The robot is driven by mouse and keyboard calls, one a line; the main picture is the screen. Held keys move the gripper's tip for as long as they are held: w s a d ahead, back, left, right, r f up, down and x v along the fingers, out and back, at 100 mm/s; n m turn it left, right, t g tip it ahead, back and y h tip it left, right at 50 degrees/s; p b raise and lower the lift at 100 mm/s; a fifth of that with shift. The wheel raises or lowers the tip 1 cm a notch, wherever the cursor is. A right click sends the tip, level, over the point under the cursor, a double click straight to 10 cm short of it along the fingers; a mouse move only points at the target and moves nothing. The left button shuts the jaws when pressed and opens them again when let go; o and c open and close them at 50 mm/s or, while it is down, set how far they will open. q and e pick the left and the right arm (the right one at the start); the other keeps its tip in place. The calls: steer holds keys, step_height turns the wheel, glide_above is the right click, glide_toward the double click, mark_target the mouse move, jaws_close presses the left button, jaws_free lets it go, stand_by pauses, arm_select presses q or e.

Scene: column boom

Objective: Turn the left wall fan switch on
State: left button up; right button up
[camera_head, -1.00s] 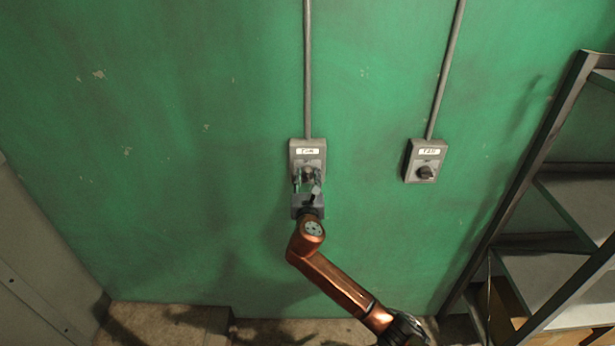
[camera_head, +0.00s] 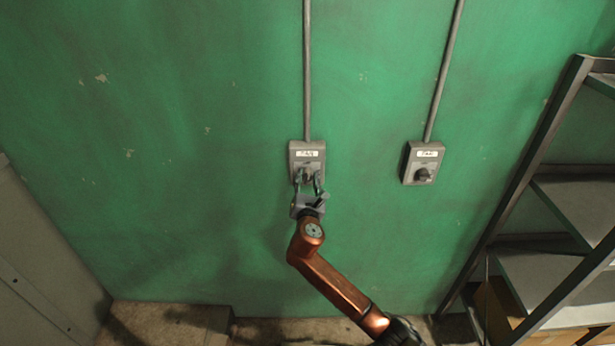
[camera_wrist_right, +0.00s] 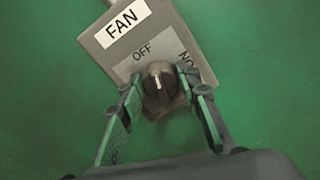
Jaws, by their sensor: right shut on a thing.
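The left fan switch (camera_head: 306,152) is a grey box on the green wall with a white label and a dark rotary knob. My right gripper (camera_head: 308,178) reaches it from below and is shut on the knob, one finger at each side. The right wrist view shows the box tilted, with its FAN label (camera_wrist_right: 122,23) and the words OFF and ON. There the knob (camera_wrist_right: 158,84) sits between the green-padded fingers (camera_wrist_right: 159,95). Its white mark points roughly up the picture, between OFF and ON, nearer OFF. My left gripper is not in view.
A second fan switch (camera_head: 422,162) with a similar knob is on the wall to the right. Conduits (camera_head: 307,70) run up from both boxes. A metal shelf rack (camera_head: 530,170) stands at the right. The wall left of the switch is clear.

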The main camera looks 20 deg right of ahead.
steer(key=m, duration=0.6)
steer(key=shift+f+m, duration=0.15)
steer(key=shift+m, duration=0.15)
steer(key=m, duration=0.3)
steer(key=shift+d+f+m, duration=0.1)
steer(key=shift+m, duration=0.2)
steer(key=shift+m+b, duration=0.6)
steer(key=shift+m, duration=1.3)
steer(key=o, duration=1.1)
steer(key=shift+s, duration=0.2)
steer(key=v, duration=1.1)
steer(key=shift+s, duration=0.35)
